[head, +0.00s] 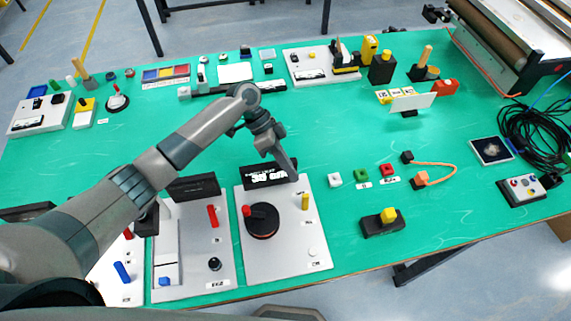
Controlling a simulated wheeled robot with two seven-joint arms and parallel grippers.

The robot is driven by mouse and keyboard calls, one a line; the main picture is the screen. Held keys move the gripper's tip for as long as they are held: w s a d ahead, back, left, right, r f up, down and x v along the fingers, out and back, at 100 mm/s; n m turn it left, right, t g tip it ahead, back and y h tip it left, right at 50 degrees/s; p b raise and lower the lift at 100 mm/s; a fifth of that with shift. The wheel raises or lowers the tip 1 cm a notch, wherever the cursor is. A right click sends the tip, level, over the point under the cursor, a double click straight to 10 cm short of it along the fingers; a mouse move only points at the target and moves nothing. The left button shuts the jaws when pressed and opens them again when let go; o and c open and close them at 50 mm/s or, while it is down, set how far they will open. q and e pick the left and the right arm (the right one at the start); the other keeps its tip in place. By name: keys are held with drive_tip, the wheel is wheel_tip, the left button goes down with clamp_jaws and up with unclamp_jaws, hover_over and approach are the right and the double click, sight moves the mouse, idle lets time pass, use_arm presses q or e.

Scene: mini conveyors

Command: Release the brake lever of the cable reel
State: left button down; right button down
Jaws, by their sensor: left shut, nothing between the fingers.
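A light grey panel (285,258) lies near the table's front edge. It bears a black round reel (262,221) with a red knob at its upper left, which I take for the cable reel. A yellow upright lever (305,202) stands at the panel's right side; it looks like the brake lever. A black sign box (258,176) stands at the panel's back. My left gripper (292,178) is shut and empty, pointing down beside the right end of the sign box, above and behind the yellow lever. It looks apart from the lever. My right gripper is not seen.
A second grey panel (205,255) with a red lever (212,216) adjoins on the left. The green table (450,225) is partly clear there.

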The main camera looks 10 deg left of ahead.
sight(305, 202)
use_arm(q)
drive_tip(key=shift+b+x, duration=0.9)
drive_tip(key=shift+x, duration=1.8)
drive_tip(key=shift+w+f, duration=0.1)
